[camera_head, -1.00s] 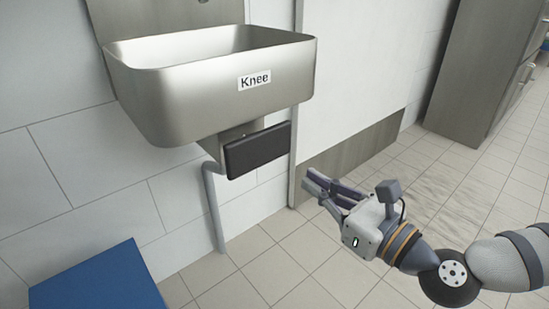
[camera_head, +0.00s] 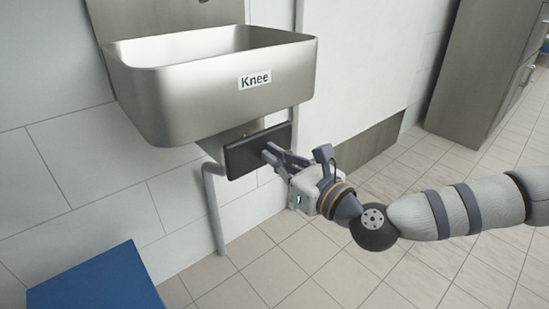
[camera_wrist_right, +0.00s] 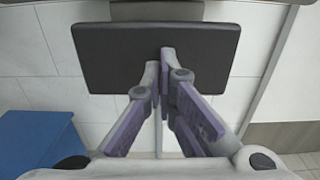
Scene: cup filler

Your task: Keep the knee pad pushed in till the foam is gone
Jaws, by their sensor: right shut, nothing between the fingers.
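The black knee pad (camera_head: 245,155) is a flat rectangle under the front of the steel sink (camera_head: 200,95), which bears a "Knee" label. My right gripper (camera_head: 268,150) is shut and empty, its fingertips at the pad's front face, right of its middle. In the right wrist view the fingertips (camera_wrist_right: 164,55) overlap the knee pad (camera_wrist_right: 110,45); whether they press it in I cannot tell. The inside bottom of the sink is hidden, and no foam shows. My left gripper is not in view.
A blue box-like object (camera_head: 95,280) stands at the lower left. A grey drain pipe (camera_head: 215,205) runs down under the sink. A steel cabinet (camera_head: 480,75) stands at the back right. The tiled floor (camera_head: 430,270) is clear below my right arm.

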